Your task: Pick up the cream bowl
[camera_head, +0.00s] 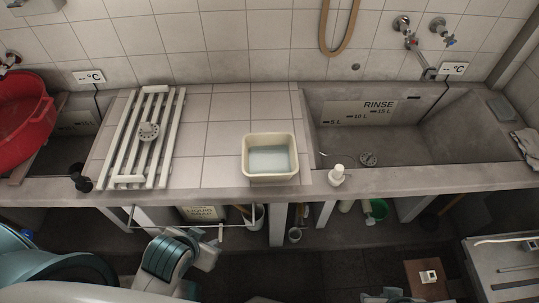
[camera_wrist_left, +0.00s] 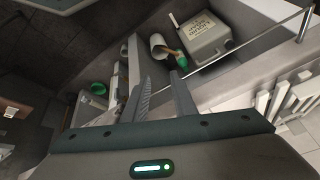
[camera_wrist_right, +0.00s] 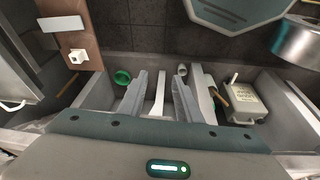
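The cream bowl (camera_head: 246,160) is a rectangular cream basin with a pale bluish inside. It sits upright on the tiled counter, left of the rinse basin, in the head view. My left gripper (camera_head: 213,247) is low in front of the counter, below and left of the bowl and apart from it. Its two fingers stand apart and empty in the left wrist view (camera_wrist_left: 160,82). My right gripper shows in the right wrist view (camera_wrist_right: 159,82) with its fingers apart and nothing between them. Neither wrist view shows the bowl.
A white slatted rack (camera_head: 163,120) lies left of the bowl. A red tub (camera_head: 22,115) is at far left. A rail (camera_head: 150,226) runs below the counter edge. Tiles around the bowl are clear.

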